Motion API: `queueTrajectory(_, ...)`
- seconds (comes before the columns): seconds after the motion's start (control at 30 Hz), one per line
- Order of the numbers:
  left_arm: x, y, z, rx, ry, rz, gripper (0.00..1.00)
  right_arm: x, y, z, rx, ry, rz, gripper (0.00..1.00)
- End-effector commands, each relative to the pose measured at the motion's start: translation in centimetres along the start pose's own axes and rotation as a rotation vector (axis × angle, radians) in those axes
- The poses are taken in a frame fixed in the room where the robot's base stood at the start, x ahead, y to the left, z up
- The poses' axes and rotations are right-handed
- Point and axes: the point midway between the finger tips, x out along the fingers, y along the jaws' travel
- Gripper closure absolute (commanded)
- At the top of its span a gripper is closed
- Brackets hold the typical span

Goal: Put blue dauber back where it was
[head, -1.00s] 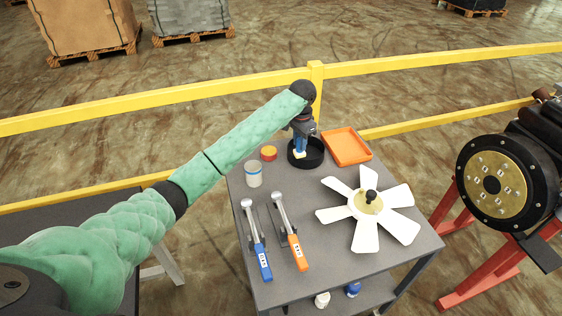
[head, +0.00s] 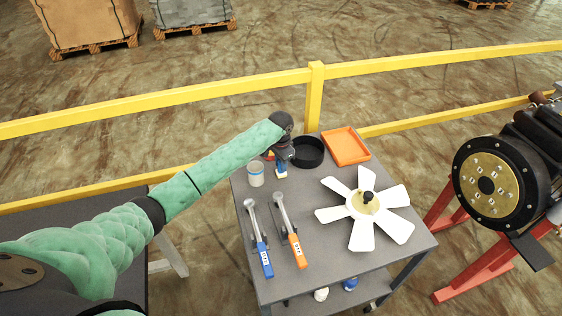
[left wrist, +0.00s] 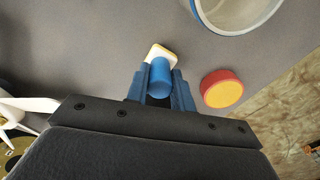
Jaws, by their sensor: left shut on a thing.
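My left gripper (head: 281,160) is shut on the blue dauber (head: 282,171), which has a blue cylindrical handle and a white and yellow end pointing down. In the left wrist view the dauber (left wrist: 160,76) sits between the blue fingers of the left gripper (left wrist: 160,92). The dauber is upright or nearly so, left of the round black tray (head: 318,160) and right of the white tub with a blue band (head: 256,178). I cannot tell whether its end touches the table. My right gripper is not in view.
A red and yellow tin (left wrist: 221,88) is beside the gripper. An orange tray (head: 346,146) is at the back right. Two wrenches, blue-handled (head: 262,250) and orange-handled (head: 294,240), and a white fan (head: 365,205) lie on the grey table (head: 330,262). A yellow rail (head: 220,93) runs behind.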

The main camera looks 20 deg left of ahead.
Motion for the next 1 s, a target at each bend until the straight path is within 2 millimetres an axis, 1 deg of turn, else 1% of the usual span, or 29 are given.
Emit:
queueTrajectory(0.1,0.4,0.0,0.0,0.000,-0.001,0.000,1.00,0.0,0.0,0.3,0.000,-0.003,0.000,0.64)
queueTrajectory(0.43,0.6,0.0,0.0,0.000,0.000,0.000,1.00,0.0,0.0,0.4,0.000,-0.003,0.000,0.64)
queueTrajectory(0.47,0.6,0.0,0.0,0.001,0.000,0.000,0.71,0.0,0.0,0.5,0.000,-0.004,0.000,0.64)
queueTrajectory(0.53,0.6,0.0,0.0,0.001,0.000,0.000,0.57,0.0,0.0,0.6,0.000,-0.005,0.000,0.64)
queueTrajectory(0.57,0.6,0.0,0.0,0.001,0.000,0.000,0.55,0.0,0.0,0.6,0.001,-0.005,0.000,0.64)
queueTrajectory(0.83,0.5,0.0,0.0,0.001,0.000,0.000,0.55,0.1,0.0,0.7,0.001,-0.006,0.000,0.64)
queueTrajectory(1.0,-0.4,0.0,-0.1,0.001,0.003,-0.001,0.55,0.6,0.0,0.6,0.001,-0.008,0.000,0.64)
